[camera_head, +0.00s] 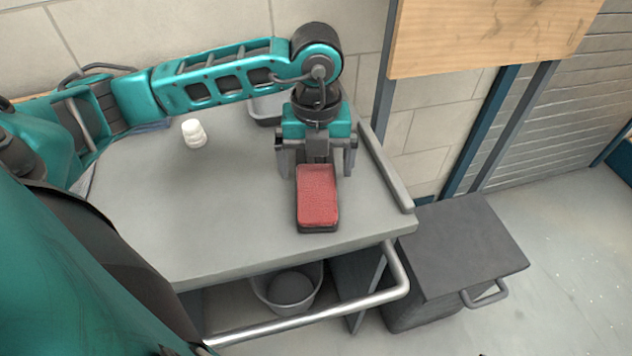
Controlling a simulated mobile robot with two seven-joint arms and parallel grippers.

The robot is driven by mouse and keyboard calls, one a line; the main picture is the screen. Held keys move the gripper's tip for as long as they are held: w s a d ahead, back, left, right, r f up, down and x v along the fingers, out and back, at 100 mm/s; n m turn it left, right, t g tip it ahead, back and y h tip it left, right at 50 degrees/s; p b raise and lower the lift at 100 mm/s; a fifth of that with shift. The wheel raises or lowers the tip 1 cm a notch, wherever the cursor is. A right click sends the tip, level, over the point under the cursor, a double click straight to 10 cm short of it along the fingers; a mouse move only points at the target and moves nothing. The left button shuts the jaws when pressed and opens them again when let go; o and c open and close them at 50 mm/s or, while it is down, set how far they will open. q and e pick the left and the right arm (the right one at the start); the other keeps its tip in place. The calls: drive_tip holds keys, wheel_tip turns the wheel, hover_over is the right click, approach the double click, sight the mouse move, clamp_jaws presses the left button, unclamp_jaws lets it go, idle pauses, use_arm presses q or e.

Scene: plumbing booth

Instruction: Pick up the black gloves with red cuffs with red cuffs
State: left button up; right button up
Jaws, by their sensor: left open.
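A flat, block-like item with a textured red top and black sides (318,196) lies on the grey bench near its front right edge. I cannot make out a glove shape in it, and no other black-and-red item shows. My left gripper (317,163) points down at the far end of this item. Its two fingers are spread wide, one on each side, and nothing is seen held between them. The gripper hides the item's far end, and I cannot tell whether it touches it. My right gripper is not in view.
The grey bench (215,225) has a raised right edge and a metal rail (310,314) in front. A white bottle (194,134) stands left of the gripper. A grey tray (264,110) sits behind. A bucket (288,290) is below; a dark cabinet (462,243) stands right.

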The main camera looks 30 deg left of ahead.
use_arm(q)
drive_tip(key=shift+f, duration=1.35)
drive_tip(key=shift+c, duration=0.5)
drive_tip(key=c, duration=1)
drive_tip(key=shift+r, duration=0.1)
